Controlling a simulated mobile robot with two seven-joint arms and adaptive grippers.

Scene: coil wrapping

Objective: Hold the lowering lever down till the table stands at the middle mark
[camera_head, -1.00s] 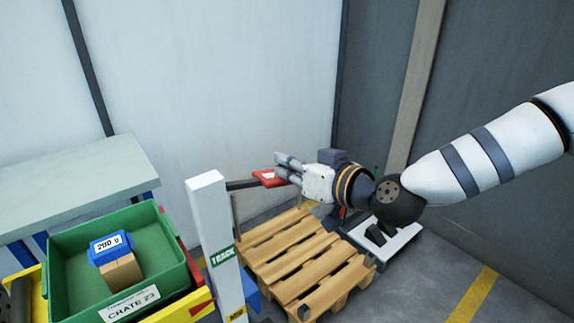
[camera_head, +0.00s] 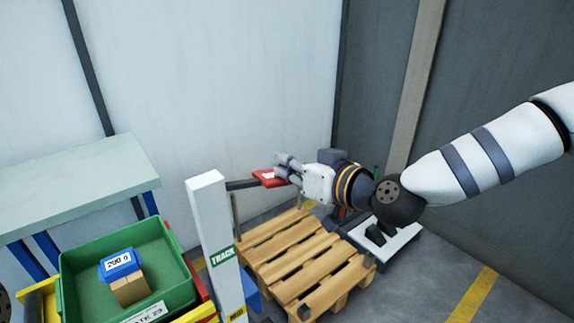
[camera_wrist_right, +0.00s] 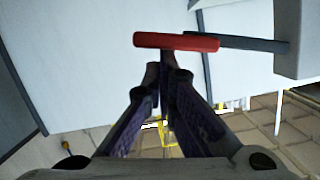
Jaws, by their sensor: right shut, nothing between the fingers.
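The lever is a dark bar (camera_head: 241,184) with a red handle (camera_head: 268,178), sticking out from the white post (camera_head: 212,220). My right gripper (camera_head: 281,165) is shut, with its fingertips at the red handle. In the right wrist view the handle (camera_wrist_right: 176,41) lies across the tips of the fingers (camera_wrist_right: 163,68); whether they press it I cannot tell. The post carries a green TRACK label and a yellow mark (camera_head: 237,315) low down, its lettering small. The table's yellow edge (camera_head: 40,290) shows around the green crate (camera_head: 178,268) at the lower left. My left gripper is not in view.
In the crate a blue 200 g block (camera_head: 120,264) lies on a tan block (camera_head: 130,289). A pale bench (camera_head: 70,185) stands behind at the left. A wooden pallet (camera_head: 300,255) lies on the floor behind the post. Walls close off the back.

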